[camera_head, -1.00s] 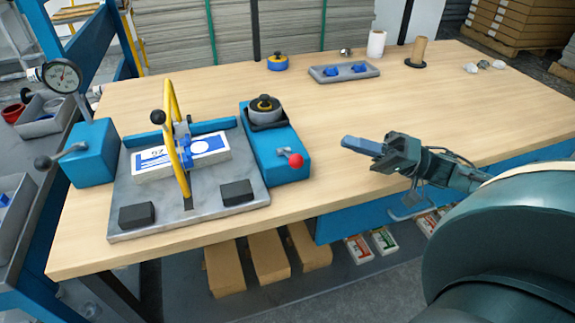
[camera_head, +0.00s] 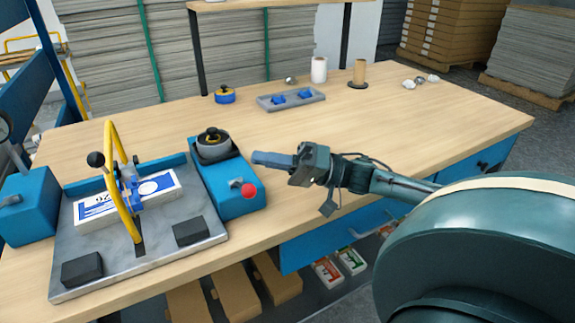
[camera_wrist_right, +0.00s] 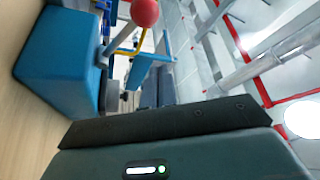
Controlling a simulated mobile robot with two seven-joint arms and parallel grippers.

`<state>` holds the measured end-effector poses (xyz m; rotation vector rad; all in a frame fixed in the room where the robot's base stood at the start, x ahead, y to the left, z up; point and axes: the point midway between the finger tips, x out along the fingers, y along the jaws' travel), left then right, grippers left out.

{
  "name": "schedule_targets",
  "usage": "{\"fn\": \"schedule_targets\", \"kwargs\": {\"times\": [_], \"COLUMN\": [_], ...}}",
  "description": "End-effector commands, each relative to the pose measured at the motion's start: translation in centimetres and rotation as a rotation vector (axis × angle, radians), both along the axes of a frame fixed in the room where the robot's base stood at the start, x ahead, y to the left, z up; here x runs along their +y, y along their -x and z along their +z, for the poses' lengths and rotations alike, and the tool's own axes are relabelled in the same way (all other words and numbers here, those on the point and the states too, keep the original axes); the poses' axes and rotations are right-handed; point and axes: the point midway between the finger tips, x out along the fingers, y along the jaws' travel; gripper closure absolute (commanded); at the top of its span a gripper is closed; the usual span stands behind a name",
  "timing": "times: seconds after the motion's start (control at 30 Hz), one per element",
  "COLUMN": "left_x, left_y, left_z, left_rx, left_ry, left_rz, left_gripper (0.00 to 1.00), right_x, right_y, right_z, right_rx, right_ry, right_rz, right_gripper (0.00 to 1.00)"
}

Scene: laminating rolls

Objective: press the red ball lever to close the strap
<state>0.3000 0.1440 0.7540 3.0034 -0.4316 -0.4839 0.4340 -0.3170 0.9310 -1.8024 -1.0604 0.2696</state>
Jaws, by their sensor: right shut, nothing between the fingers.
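The red ball lever (camera_head: 249,190) sticks out from the front of a blue box (camera_head: 226,184) right of the grey metal base plate (camera_head: 150,262). In the right wrist view the red ball (camera_wrist_right: 145,12) shows at the top on its metal rod. A yellow hoop strap (camera_head: 121,190) stands upright over a white and blue pack (camera_head: 100,208) on the plate. My right gripper (camera_head: 256,158) is shut and empty, its blue-grey fingers pointing left, above and just right of the red ball, apart from it. My left gripper is not in view.
Another blue box (camera_head: 28,207) stands left of the plate. A grey tray (camera_head: 291,100) with blue parts lies farther back.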

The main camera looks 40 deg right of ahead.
Motion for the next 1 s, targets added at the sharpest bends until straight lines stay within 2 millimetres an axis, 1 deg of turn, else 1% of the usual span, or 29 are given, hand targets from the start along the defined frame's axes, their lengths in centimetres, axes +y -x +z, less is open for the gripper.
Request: {"fn": "schedule_targets", "kwargs": {"times": [0.2, 0.3, 0.6, 1.0], "left_x": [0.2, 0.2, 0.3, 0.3], "left_y": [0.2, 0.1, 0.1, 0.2], "left_z": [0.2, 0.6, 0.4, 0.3], "left_rx": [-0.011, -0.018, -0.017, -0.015], "left_ry": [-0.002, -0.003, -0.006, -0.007], "left_rz": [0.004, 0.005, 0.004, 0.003], "left_gripper": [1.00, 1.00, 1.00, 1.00], "right_x": [1.8, 2.2, 3.0, 3.2], "right_y": [-1.4, -0.5, 1.5, 1.8], "right_z": [0.7, -0.1, -1.5, -1.6], "right_rx": [-0.004, 0.004, 0.002, -0.001], "right_ry": [-0.002, -0.003, -0.001, 0.001], "right_rz": [0.001, 0.001, 0.001, 0.001], "right_gripper": [1.00, 1.00, 1.00, 1.00]}}
